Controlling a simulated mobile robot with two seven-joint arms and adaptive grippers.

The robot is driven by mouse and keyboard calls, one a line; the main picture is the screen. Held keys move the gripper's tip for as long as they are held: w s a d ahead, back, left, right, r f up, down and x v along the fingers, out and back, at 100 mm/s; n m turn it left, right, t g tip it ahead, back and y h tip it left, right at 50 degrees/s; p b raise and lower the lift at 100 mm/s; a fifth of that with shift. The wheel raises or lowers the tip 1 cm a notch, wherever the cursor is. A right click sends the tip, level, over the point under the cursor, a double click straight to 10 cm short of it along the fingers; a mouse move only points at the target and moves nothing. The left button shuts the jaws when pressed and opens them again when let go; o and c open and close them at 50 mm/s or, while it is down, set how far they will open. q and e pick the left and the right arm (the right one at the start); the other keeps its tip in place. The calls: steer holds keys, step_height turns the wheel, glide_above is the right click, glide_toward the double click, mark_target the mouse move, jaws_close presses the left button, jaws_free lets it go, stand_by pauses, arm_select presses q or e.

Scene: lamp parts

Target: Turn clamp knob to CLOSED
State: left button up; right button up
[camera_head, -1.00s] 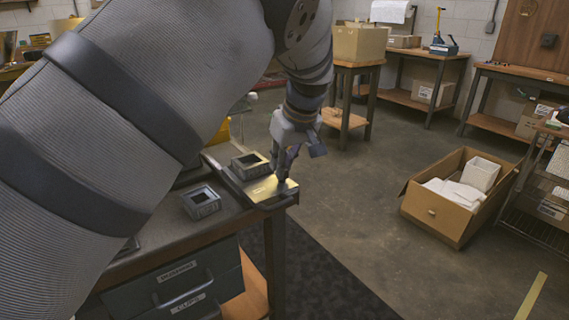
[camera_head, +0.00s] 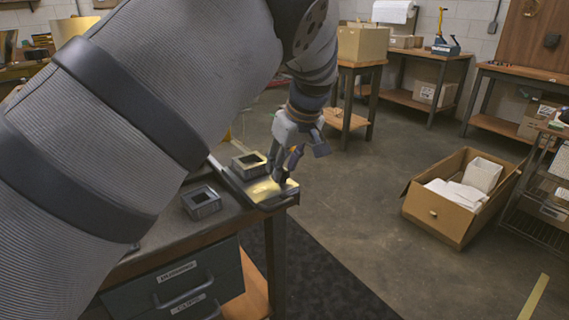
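My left gripper (camera_head: 284,178) points down over the right end of a flat metal fixture plate (camera_head: 262,191) at the workbench corner. Its fingertips are at or just above the plate's bright surface. The clamp knob cannot be made out; the gripper covers that spot, and whether the fingers hold anything is too small to tell. A square grey frame part (camera_head: 249,165) sits on the back of the fixture. My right gripper is not in view.
A second square grey part (camera_head: 201,202) lies on the workbench (camera_head: 180,238), left of the fixture. My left arm covers much of the bench. An open cardboard box (camera_head: 451,213) stands on the floor at right. The floor between is clear.

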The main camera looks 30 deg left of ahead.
arm_select(q)
steer(key=shift+r, duration=0.1)
steer(key=v, duration=1.1)
steer(key=shift+d+r, duration=0.2)
steer(key=shift+r, duration=0.15)
steer(key=shift+s, duration=0.1)
